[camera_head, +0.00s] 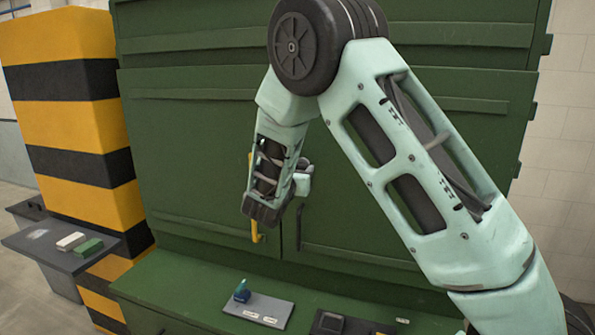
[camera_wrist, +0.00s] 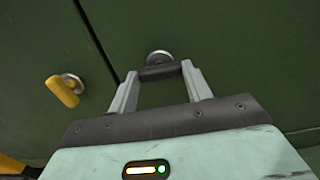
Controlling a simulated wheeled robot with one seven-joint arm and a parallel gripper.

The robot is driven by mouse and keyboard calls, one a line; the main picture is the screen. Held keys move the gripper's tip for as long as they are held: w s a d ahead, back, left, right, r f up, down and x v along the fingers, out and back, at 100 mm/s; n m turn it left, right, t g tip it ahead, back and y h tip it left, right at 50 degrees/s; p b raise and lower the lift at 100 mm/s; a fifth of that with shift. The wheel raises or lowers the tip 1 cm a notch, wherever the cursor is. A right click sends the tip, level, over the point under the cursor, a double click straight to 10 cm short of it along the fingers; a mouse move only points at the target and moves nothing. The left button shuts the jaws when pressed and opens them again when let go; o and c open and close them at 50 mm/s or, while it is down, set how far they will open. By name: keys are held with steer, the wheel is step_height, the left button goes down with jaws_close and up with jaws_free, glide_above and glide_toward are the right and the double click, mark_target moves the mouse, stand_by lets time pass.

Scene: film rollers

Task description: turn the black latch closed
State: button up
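The black latch (camera_wrist: 158,72) is a short dark bar on a round metal mount on a green cabinet door. It lies nearly level across the wrist view, right of the dark door seam. My gripper (camera_wrist: 161,76) is open, with one grey finger near each end of the bar. Whether the fingertips touch the bar is unclear.
A yellow latch (camera_wrist: 63,91) sits left of the seam. The green cabinet (camera_head: 200,130) has a yellow handle (camera_head: 255,237) and a black handle (camera_head: 299,228). Below, a ledge bears a grey mat (camera_head: 275,308) with a blue bottle (camera_head: 242,292). A striped pillar (camera_head: 85,120) stands left.

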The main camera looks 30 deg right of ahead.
steer(key=shift+f+b, duration=0.1)
steer(key=shift+b, duration=0.25)
steer(key=m+b, duration=1.7)
steer(key=b, duration=2)
steer(key=o, duration=1)
steer(key=shift+s+a, duration=0.1)
